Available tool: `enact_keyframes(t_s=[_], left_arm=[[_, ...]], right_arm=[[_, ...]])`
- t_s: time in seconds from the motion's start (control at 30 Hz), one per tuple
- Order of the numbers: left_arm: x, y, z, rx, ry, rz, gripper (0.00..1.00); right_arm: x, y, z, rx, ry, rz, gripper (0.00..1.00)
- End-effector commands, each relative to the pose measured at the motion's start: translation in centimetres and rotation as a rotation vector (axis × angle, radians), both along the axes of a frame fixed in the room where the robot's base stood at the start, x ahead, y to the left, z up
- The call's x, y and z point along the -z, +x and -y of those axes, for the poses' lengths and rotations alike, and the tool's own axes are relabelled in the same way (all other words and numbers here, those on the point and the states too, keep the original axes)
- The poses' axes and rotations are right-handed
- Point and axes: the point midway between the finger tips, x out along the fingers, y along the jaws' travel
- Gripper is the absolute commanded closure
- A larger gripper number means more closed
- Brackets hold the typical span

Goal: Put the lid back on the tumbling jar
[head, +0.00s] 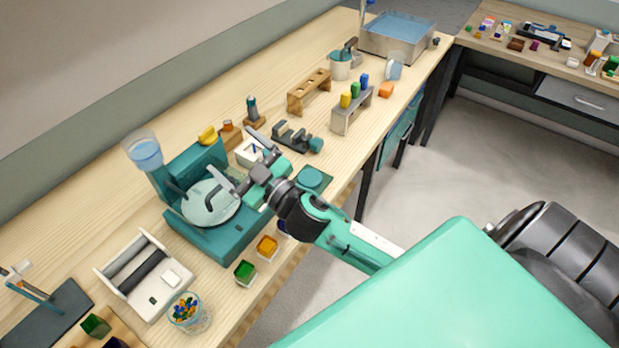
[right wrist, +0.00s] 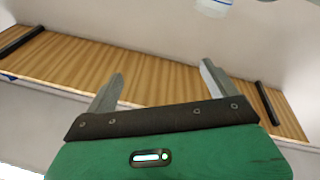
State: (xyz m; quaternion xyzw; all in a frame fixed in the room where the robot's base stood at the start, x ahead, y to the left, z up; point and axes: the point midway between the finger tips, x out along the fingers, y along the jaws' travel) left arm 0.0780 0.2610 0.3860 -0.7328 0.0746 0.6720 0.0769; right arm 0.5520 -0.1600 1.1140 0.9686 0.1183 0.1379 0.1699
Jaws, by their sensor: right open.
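My right gripper (head: 232,155) is open and empty above the teal machine, its fingers pointing left, at the machine's round grey plate (head: 208,204). In the right wrist view the open fingers (right wrist: 162,70) have nothing between them. An open clear jar (head: 190,314) with coloured bits stands at the front left. I cannot tell for certain which vessel is the tumbling jar. My left gripper is out of view.
A white tray with a dark roller (head: 135,272) sits left of the teal machine (head: 228,241). Small orange (head: 267,246) and green (head: 245,271) blocks stand near the bench edge. Racks (head: 352,108) and a metal basin (head: 398,38) stand farther back.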

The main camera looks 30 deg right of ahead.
Motion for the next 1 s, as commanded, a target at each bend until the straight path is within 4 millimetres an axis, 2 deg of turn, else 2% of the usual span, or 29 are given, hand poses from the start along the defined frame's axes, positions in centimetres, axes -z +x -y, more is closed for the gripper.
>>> enact_keyframes(t_s=[0.1, 0.27, 0.4, 0.53, 0.63, 0.77, 0.87, 1.0], left_arm=[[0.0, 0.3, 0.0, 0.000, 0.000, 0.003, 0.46], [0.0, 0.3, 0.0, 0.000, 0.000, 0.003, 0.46], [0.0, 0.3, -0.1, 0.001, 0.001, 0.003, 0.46], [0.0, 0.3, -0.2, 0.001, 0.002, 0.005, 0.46], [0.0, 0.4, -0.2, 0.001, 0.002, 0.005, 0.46], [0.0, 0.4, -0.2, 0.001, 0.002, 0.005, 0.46], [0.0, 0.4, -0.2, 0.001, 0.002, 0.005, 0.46], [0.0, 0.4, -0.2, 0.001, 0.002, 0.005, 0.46]], right_arm=[[-2.1, 0.5, -2.7, -0.151, -0.072, 0.128, 0.11], [-3.3, 0.3, -6.1, -0.371, -0.190, 0.245, 0.11], [-2.7, -0.2, -8.4, -0.567, -0.325, 0.291, 0.11], [-1.0, -0.5, -9.6, -0.739, -0.471, 0.284, 0.11], [0.8, -0.5, -9.6, -0.861, -0.594, 0.242, 0.11], [3.6, -0.1, -8.4, -0.992, -0.766, 0.144, 0.11], [5.7, 0.4, -6.6, -1.068, -0.896, 0.039, 0.11], [8.2, 1.5, -2.7, -1.132, -1.072, -0.146, 0.11]])
